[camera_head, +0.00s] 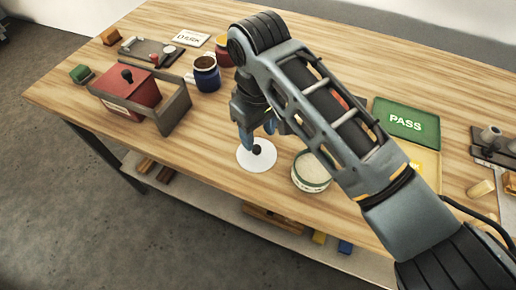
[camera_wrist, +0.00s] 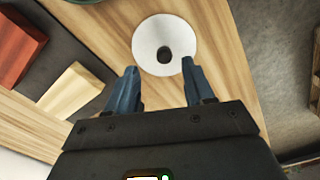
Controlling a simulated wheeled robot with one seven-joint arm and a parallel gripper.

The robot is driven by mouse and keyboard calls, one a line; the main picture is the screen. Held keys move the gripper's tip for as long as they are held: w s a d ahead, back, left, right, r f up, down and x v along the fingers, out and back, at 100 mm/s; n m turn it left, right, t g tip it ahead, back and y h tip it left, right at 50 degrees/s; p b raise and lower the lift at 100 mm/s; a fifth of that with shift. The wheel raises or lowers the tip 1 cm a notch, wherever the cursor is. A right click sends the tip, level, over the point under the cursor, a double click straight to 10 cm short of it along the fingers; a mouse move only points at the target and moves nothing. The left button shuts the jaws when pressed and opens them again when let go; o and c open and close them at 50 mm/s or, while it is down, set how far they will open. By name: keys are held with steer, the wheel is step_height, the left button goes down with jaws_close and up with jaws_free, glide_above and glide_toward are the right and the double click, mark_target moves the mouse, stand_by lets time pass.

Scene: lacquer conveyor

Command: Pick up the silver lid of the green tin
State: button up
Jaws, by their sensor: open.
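The lid (camera_head: 246,163), a pale round disc with a black knob, lies flat on the wooden table near its front edge. It also shows in the wrist view (camera_wrist: 147,40), just beyond my fingertips. My gripper (camera_head: 258,138) is open and empty, with blue fingers pointing down over the back of the lid. In the wrist view (camera_wrist: 160,68) the fingers stand apart, with the knob ahead of the gap between them. A round pale tin with a greenish side (camera_head: 311,176) stands right of the lid, partly beside my arm.
A red box (camera_head: 135,92) sits in a grey holder (camera_head: 176,113) at the left, near a dark blue pot (camera_head: 206,79). A green PASS tray (camera_head: 400,112) and a yellow tray (camera_head: 427,163) lie right of my arm. Table left of the lid is clear.

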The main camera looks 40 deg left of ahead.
mark_target(256, 147)
steer(key=shift+s+a+f+p, duration=0.1)
steer(key=shift+s+f+p, duration=0.05)
steer(key=shift+f, duration=0.9)
steer(key=shift+s+f+p, duration=0.15)
steer(key=shift+f, duration=0.9)
jaws_close()
